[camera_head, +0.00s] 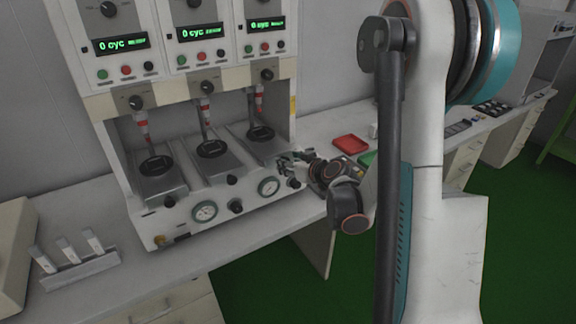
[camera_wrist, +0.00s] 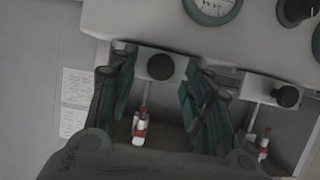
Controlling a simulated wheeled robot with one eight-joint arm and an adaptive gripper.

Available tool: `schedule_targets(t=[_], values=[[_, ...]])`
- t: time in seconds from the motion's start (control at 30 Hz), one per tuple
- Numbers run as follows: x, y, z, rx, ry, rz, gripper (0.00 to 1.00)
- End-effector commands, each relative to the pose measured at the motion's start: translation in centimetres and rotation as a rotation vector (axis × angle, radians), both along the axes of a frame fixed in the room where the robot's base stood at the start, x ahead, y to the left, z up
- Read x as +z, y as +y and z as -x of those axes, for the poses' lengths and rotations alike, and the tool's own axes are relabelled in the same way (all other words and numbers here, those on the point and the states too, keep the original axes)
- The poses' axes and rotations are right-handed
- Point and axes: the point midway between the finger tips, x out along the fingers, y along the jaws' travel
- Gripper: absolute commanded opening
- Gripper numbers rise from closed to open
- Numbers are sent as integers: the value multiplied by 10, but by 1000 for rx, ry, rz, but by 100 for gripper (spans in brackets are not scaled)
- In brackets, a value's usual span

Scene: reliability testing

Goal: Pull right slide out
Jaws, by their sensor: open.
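The test machine has three slides, each a grey plate with a round black disc on top. The left slide (camera_head: 158,184) and middle slide (camera_head: 214,164) show clearly. The right slide (camera_head: 255,147) is partly hidden at its front by my gripper (camera_head: 288,160). In the wrist view my gripper (camera_wrist: 160,88) is open, with one green-padded finger on each side of the right slide's black knob (camera_wrist: 160,66). Gaps show between the knob and both fingers. The middle slide's knob (camera_wrist: 288,96) is to the right there.
Gauges (camera_head: 205,211) and knobs (camera_head: 236,206) line the machine's front panel below the slides. Red-banded plungers (camera_head: 142,120) hang above the slides. A red tray (camera_head: 350,144) lies right of the machine. A rack with white tubes (camera_head: 80,272) stands at the left.

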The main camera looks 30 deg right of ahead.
Motion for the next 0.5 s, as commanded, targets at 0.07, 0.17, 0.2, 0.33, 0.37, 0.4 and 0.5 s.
schedule_targets(t=[0.07, 0.17, 0.2, 0.33, 0.37, 0.4, 0.5], values=[[-4, 1, -8, 2, 0, 1, 45], [-6, 1, -13, 1, 1, 1, 45], [-6, 1, -14, 1, 1, 0, 45], [-6, 1, -16, 0, 1, 0, 45], [-6, 1, -16, 0, 1, 0, 45], [-6, 1, -16, 0, 1, 0, 45], [-6, 1, -15, 0, 1, 0, 43]])
